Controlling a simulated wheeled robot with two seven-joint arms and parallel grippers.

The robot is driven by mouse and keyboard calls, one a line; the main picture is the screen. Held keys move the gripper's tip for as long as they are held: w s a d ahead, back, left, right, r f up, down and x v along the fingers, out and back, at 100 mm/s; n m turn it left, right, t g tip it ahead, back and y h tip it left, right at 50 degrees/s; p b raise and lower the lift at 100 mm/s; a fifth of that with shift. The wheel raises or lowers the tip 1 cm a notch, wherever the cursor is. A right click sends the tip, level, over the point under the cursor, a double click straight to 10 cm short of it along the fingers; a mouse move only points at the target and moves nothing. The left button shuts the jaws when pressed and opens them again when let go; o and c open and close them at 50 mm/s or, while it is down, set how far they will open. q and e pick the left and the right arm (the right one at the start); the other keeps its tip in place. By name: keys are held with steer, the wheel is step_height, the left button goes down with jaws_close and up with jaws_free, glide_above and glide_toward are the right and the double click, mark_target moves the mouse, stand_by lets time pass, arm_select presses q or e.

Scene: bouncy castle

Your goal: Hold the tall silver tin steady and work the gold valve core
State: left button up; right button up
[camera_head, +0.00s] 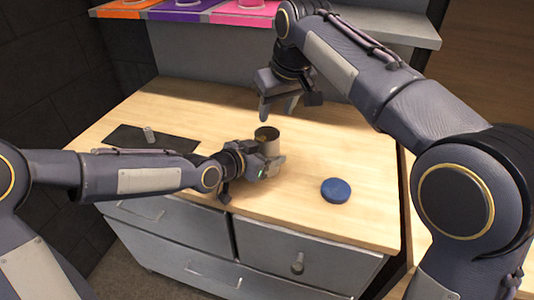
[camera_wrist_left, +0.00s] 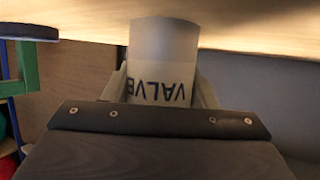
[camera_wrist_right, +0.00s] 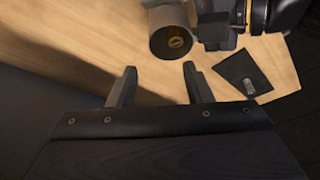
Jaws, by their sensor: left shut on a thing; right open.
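The tall silver tin (camera_head: 268,146) stands upright on the wooden worktop, and its dark open top shows. In the left wrist view the tin (camera_wrist_left: 163,45) carries the word "VALVE" on its side. In the right wrist view the gold valve core (camera_wrist_right: 178,41) shows as a small gold ring inside the tin's dark top. My right gripper (camera_head: 278,112) is open and empty, pointing down above and behind the tin, apart from it.
A blue round lid (camera_head: 336,190) lies on the worktop (camera_head: 340,150) right of the tin. A black mat (camera_head: 170,143) with a small silver piece (camera_head: 149,134) lies at the left. A shelf (camera_head: 372,26) with orange, purple and pink trays runs along the back. The worktop's right side is mostly clear.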

steer(key=v, duration=1.1)
steer(key=shift+r, duration=0.2)
arm_select(q)
steer(key=o, duration=1.1)
steer(key=v, duration=0.6)
steer(key=shift+s+a+r, duration=0.1)
steer(key=shift+s+a, duration=0.1)
steer(key=shift+a, duration=0.2)
steer(key=shift+v, duration=2.6)
steer(key=shift+d+r, duration=0.1)
steer(key=shift+d, duration=0.05)
arm_select(e)
steer(key=shift+d, duration=0.1)
